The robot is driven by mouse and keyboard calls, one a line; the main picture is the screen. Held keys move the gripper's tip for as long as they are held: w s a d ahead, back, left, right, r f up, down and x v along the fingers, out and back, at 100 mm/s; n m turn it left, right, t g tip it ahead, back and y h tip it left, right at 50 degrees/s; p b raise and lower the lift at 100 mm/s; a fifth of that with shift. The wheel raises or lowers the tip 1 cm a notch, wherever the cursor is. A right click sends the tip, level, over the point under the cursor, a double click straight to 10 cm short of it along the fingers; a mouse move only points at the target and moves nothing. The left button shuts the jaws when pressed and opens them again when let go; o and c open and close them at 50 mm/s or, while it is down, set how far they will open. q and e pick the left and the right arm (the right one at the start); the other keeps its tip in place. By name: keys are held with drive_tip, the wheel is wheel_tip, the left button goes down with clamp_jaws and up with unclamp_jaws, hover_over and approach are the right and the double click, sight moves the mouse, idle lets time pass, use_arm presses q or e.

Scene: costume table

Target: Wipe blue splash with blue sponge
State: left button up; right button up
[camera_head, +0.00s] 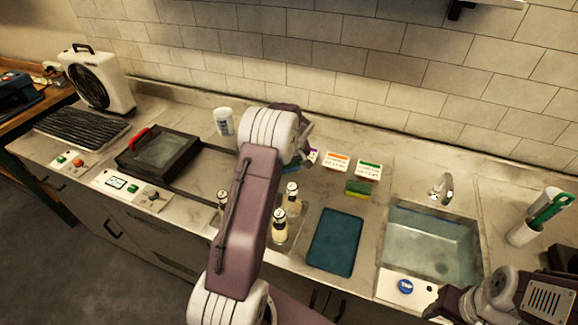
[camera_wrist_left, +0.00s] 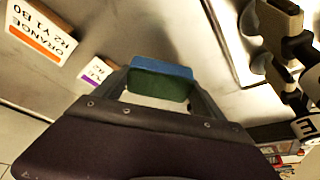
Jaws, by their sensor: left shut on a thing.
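My left gripper (camera_wrist_left: 160,92) is shut on the blue sponge (camera_wrist_left: 160,70), which has a blue layer above a dark green layer in the left wrist view. In the head view the sponge (camera_head: 292,168) shows only as a small blue-green patch beneath my left wrist, and my arm hides most of the gripper. I cannot make out a blue splash in either view; my left arm covers part of the counter. At the lower right of the head view, part of my right arm shows, but its gripper fingers do not.
A green-and-yellow sponge (camera_head: 357,188) sits near orange (camera_head: 337,162) and green (camera_head: 369,169) labelled cards. Several small bottles (camera_head: 280,226) stand beside my arm. A teal mat (camera_head: 335,241) lies left of the sink (camera_head: 432,248). A black-framed appliance (camera_head: 160,152) is farther left.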

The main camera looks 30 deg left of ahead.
use_arm(q)
drive_tip(key=r+p, duration=0.2)
drive_tip(key=r, duration=0.1)
drive_tip(key=shift+w+d+r, duration=0.1)
drive_tip(key=shift+d+r, duration=0.1)
drive_tip(key=shift+r, duration=0.1)
drive_tip(key=shift+a+r, duration=0.1)
drive_tip(key=shift+r, duration=0.15)
drive_tip(key=shift+f, duration=0.1)
